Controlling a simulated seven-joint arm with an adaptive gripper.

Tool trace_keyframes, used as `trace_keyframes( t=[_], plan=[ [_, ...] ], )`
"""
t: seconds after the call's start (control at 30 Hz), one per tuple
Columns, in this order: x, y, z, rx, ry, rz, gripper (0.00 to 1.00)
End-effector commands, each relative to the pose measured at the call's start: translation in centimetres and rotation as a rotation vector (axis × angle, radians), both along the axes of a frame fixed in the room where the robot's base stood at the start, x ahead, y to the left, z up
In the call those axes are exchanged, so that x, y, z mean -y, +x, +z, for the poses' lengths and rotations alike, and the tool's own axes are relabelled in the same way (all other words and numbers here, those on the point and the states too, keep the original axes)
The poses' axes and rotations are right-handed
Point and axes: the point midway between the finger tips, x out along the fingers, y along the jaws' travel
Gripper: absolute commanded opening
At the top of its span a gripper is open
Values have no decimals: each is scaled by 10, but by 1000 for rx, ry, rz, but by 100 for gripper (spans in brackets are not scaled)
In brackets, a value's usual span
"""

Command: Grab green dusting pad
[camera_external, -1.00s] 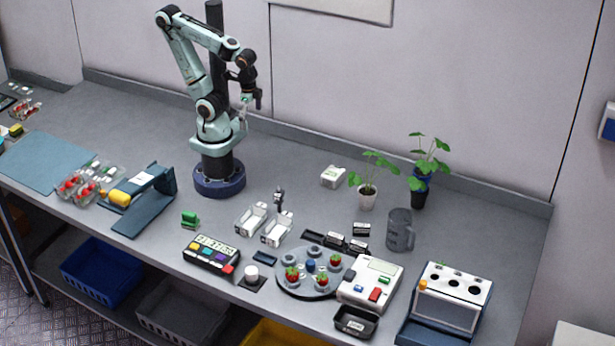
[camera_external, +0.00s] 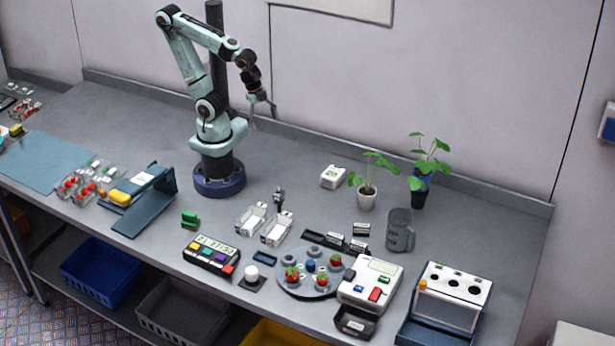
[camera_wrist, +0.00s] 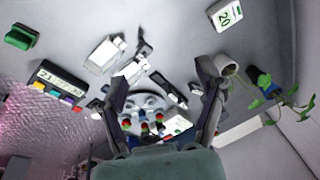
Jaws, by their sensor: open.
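The green dusting pad (camera_external: 189,217) is a small green block lying on the grey bench, in front of my base and left of the white trays in the external view. In the wrist view the pad (camera_wrist: 21,38) shows at the upper left corner. My gripper (camera_external: 262,105) is raised high above the bench, up and to the right of the pad and well apart from it. In the wrist view my gripper (camera_wrist: 162,88) has its two dark fingers spread wide, with nothing held between them.
Right of the pad stand a timer with coloured buttons (camera_external: 211,254), two white trays (camera_external: 251,218) and a round plate with berries (camera_external: 292,289). A blue stand with a yellow roller (camera_external: 152,213) is to its left. Bare bench surrounds the pad.

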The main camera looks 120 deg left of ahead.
Motion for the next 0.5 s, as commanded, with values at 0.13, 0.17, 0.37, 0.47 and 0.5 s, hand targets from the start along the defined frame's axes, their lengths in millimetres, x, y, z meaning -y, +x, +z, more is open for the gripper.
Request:
trace_keyframes(
  t=[0.13,0.17,0.37,0.47,0.5],
  plan=[
    [12,34,-6,75,92,-392,70],
    [19,41,-9,83,111,-487,70],
    [101,66,-46,116,226,-1241,70],
    [154,52,-74,115,251,-1611,70],
    [176,40,-88,108,253,-1757,70]
  ],
)
